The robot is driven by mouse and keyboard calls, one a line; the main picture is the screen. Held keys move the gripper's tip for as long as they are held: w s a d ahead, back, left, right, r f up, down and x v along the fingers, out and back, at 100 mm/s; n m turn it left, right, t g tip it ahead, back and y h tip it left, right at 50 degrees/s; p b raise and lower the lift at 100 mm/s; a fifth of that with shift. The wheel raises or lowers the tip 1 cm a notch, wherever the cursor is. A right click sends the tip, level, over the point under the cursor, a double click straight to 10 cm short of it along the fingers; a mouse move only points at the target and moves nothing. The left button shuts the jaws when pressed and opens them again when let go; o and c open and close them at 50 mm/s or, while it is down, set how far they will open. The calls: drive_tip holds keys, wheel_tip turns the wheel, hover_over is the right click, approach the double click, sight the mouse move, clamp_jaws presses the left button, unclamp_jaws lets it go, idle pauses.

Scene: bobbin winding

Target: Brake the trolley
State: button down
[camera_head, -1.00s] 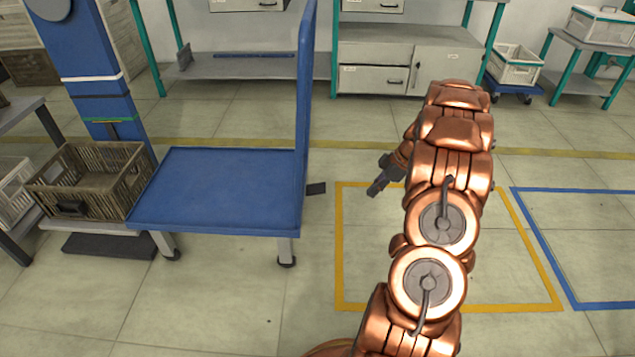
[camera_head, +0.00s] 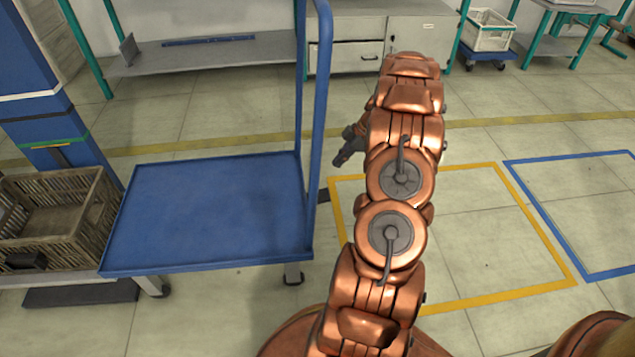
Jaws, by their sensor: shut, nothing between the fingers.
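The blue trolley (camera_head: 205,215) stands on the floor left of centre, its flat deck empty and its upright push-handle frame (camera_head: 319,100) at the right end. Casters show under the deck (camera_head: 293,273). A small dark pedal-like piece (camera_head: 323,195) sticks out low at the handle end, partly hidden behind the frame; whether it is pressed down cannot be told. My gripper (camera_head: 342,158) is shut and empty, just right of the handle frame in the picture and above the floor. It looks apart from the trolley, though the depth between them is hard to judge.
A slatted crate (camera_head: 60,215) sits on a low stand left of the trolley, beside a blue column (camera_head: 50,150). A yellow floor outline (camera_head: 515,180) and a blue one (camera_head: 560,235) mark clear floor at right. Cabinets (camera_head: 360,40) and a crate on a dolly (camera_head: 488,35) stand behind.

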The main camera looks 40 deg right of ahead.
drive_tip(key=shift+f, duration=0.1)
drive_tip(key=b, duration=0.3)
hover_over(319, 195)
drive_tip(key=f, duration=0.5)
drive_tip(key=s+d+f, duration=0.1)
drive_tip(key=f, duration=0.2)
drive_tip(key=shift+f, duration=0.25)
wheel_tip(319, 195, down, 2)
drive_tip(key=shift+s+d+f, duration=0.1)
drive_tip(key=shift+d+f, duration=0.05)
drive_tip(key=shift+s+d+f+b, duration=0.1)
drive_tip(key=shift+d+f+b, duration=0.15)
drive_tip(key=shift+f, duration=0.5)
drive_tip(key=shift+a+f, duration=0.1)
